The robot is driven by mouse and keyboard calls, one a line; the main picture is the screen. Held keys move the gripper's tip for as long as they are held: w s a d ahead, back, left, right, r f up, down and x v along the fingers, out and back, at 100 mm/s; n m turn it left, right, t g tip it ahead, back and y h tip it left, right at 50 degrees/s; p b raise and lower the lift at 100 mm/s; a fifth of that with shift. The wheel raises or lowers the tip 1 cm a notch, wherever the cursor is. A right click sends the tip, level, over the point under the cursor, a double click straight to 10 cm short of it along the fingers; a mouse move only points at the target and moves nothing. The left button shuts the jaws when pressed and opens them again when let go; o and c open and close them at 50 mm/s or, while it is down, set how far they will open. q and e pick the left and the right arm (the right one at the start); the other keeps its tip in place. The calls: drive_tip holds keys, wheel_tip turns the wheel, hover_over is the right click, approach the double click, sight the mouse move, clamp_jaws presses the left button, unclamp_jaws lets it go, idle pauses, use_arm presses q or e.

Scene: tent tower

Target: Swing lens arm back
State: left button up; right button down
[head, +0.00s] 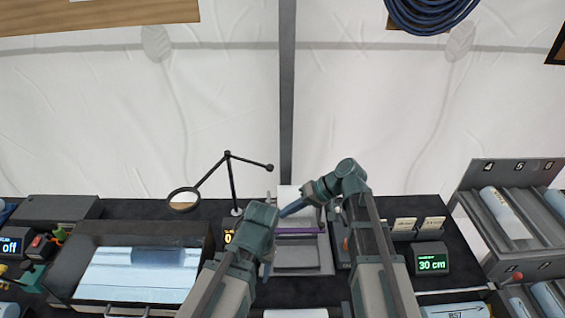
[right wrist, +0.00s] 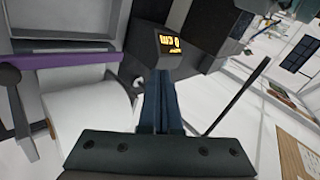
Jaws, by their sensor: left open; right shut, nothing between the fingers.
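The black lens arm (head: 232,180) rises from a small light base in the head view. Its round lens ring (head: 184,208) hangs out to the left, and a short rod ends in a ball on the right. My right gripper (head: 284,213) is shut and empty, pointing left, to the right of the lens arm's post. Its shut fingers show in the right wrist view (right wrist: 160,76); a thin black rod (right wrist: 240,95) runs beside them, apart from them. My left gripper (head: 267,272) is open, lower down near the bench middle, with its fingers partly hidden by its wrist.
A lit blue-white panel (head: 135,272) lies at left. A grey device with a purple bar (head: 298,231) stands in the middle. A green "30 cm" display (head: 431,264) and a numbered rack of rolls (head: 503,213) are at right. A yellow display (right wrist: 168,42) shows beyond my right fingers.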

drive_tip(key=w+d+r+m+t+y, duration=0.1)
drive_tip(key=w+d+r+t+y, duration=0.45)
drive_tip(key=w+d+r, duration=0.55)
drive_tip(key=a+f+b, duration=0.1)
drive_tip(key=a+b, duration=0.1)
drive_tip(key=a, duration=1)
drive_tip(key=shift+w+f+g+y+b, duration=0.3)
drive_tip(key=shift+f+g+y+b, duration=0.05)
drive_tip(key=shift+y+b, duration=0.1)
